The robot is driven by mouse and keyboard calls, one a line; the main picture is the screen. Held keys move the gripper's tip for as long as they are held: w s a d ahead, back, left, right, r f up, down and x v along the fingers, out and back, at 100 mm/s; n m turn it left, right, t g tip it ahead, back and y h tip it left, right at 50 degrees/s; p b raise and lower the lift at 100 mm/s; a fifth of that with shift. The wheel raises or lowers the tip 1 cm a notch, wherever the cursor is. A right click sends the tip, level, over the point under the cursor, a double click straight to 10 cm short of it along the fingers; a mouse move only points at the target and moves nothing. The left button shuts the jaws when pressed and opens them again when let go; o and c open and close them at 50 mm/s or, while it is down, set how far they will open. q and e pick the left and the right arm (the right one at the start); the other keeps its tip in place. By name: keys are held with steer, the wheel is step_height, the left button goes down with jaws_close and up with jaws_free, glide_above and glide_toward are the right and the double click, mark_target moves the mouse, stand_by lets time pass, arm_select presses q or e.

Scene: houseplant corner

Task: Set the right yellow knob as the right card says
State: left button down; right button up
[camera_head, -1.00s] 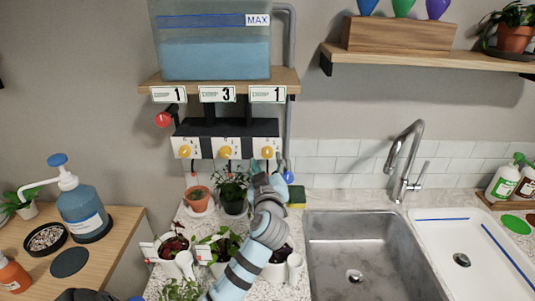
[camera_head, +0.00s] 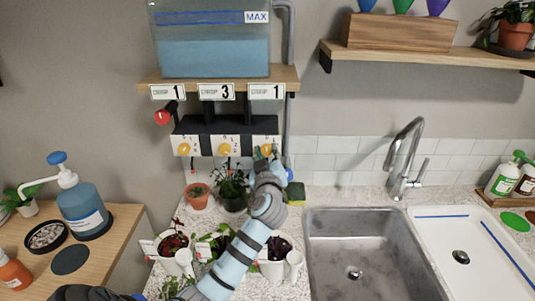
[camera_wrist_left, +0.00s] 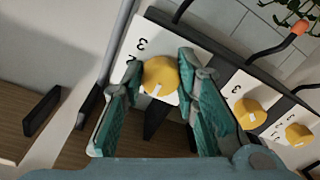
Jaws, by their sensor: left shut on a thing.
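The right yellow knob (camera_head: 267,149) sits on the right white dial plate of the black panel, under the right card (camera_head: 266,92), which reads 1. My left gripper (camera_head: 265,158) reaches up to this knob from below. In the left wrist view, the knob (camera_wrist_left: 160,75) sits between the teal fingers of my left gripper (camera_wrist_left: 158,88), which are shut on it. A white mark shows on the knob's face, and the figures 3 and 2 show on the plate beside it. The fingers hide part of the plate. My right gripper is not in view.
The middle knob (camera_head: 225,149) and left knob (camera_head: 184,149) are on the same panel, under cards reading 3 and 1. A red valve (camera_head: 163,117) is at upper left. Potted plants (camera_head: 232,190) stand below. A sponge (camera_head: 296,193) and the sink (camera_head: 358,250) are to the right.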

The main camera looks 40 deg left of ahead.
arm_select(q)
steer(key=m, duration=0.4)
steer(key=shift+a+r+m+p, duration=0.1)
steer(key=shift+m+p, duration=0.4)
steer(key=shift+m, duration=1.3)
steer(key=c, duration=1.6)
jaws_free()
steer(key=o, duration=0.4)
steer(key=shift+c, duration=0.2)
steer(key=v, duration=1.2)
steer(key=shift+f, duration=0.2)
